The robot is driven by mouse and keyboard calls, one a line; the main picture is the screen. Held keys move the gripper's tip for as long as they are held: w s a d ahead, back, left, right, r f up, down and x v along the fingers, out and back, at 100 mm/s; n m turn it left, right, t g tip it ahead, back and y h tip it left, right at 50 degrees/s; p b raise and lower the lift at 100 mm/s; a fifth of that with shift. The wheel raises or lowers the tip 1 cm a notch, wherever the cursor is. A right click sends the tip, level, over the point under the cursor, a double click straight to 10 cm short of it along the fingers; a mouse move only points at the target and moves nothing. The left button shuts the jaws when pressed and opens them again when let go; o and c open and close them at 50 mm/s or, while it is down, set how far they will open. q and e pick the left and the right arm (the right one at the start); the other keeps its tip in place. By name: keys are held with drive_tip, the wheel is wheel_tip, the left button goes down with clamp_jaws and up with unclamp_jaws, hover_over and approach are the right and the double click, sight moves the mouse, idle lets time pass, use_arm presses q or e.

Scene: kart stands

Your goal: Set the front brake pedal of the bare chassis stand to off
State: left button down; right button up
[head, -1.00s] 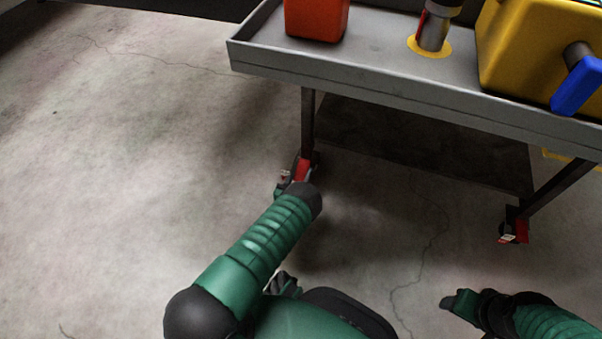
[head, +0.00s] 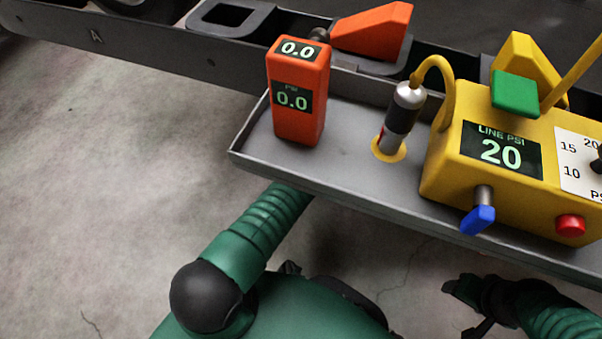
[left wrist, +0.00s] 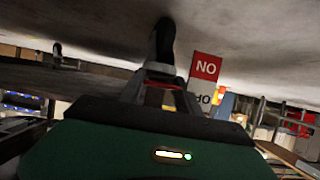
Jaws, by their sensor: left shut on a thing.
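The stand's grey tray (head: 345,165) crosses the head view, with a dark chassis rail (head: 150,55) behind it. My left arm reaches under the tray's front left corner, and the tray hides its gripper in the head view. In the left wrist view, which looks upside down, a caster with a black wheel (left wrist: 163,42) stands ahead on the floor. My left gripper (left wrist: 164,95) is shut on the small red brake pedal (left wrist: 165,86) at that caster. The pedal's setting cannot be read. My right gripper (head: 462,288) is low at the right, away from the stand; its jaws are unclear.
The tray carries an orange gauge (head: 298,95), a silver and black cylinder (head: 402,115) and a yellow box (head: 450,165) with a blue lever (head: 478,218). Another caster (left wrist: 58,50) shows in the left wrist view. Open concrete floor (head: 90,190) lies at the left.

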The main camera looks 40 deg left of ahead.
use_arm(q)
drive_tip(key=shift+r+g+p, duration=0.3)
drive_tip(key=shift+g+p, duration=0.3)
drive_tip(key=c, duration=0.8)
unclamp_jaws()
drive_tip(key=shift+c, duration=0.2)
